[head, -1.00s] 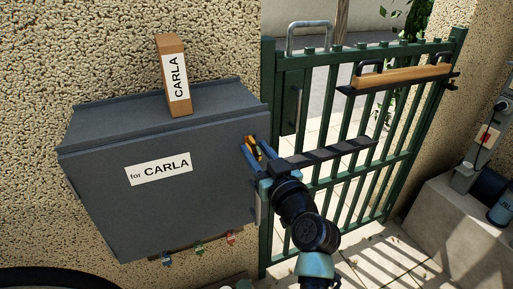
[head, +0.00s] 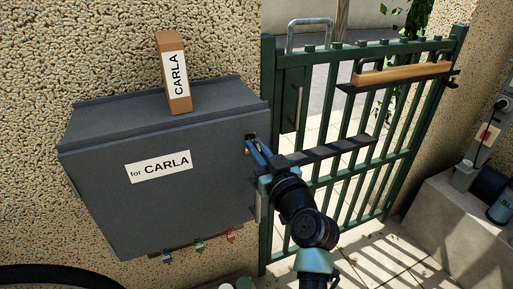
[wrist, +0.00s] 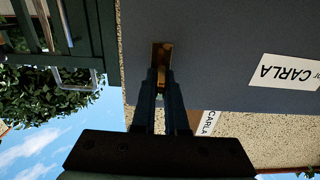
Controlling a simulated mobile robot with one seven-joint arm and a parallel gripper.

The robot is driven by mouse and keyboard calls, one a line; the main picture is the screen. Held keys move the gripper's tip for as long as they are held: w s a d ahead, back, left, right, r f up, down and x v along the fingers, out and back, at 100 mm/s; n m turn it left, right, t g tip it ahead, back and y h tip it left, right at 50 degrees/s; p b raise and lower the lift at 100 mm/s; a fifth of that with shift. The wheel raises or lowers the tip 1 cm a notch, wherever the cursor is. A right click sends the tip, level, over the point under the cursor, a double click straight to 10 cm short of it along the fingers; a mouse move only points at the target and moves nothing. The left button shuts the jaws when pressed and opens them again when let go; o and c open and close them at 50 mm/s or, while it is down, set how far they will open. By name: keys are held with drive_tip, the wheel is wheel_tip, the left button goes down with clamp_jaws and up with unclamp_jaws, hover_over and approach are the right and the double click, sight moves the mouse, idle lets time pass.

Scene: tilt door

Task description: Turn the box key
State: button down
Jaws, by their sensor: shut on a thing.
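The grey box (head: 110,210) hangs on the wall with a "for CARLA" label on its front. A brass key (wrist: 161,56) sits at the upper right of the box front. In the wrist view, which is upside down, it shows between my fingertips. My gripper (head: 250,147) is shut on the key, and its fingers hide most of it in the head view. The gripper also shows in the wrist view (wrist: 160,76). The box lid (head: 160,112) is down.
A small "CARLA" carton (head: 174,75) stands on the lid. Several small colored tags hang under the box. A green barred gate (head: 270,110) stands close to the right of my gripper. A concrete ledge (head: 450,220) is at the far right.

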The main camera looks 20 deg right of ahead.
drive_tip(key=m, duration=0.9)
drive_tip(key=shift+d, duration=0.1)
drive_tip(key=m+p, duration=0.2)
drive_tip(key=m, duration=0.2)
drive_tip(key=shift+f, duration=0.1)
drive_tip(key=m+p, duration=0.1)
drive_tip(key=m, duration=0.3)
drive_tip(key=shift+d+f+m, duration=0.1)
drive_tip(key=shift+m, duration=0.2)
drive_tip(key=shift+p, duration=0.3)
drive_tip(key=c, duration=1)
unclamp_jaws()
drive_tip(key=shift+o, duration=0.2)
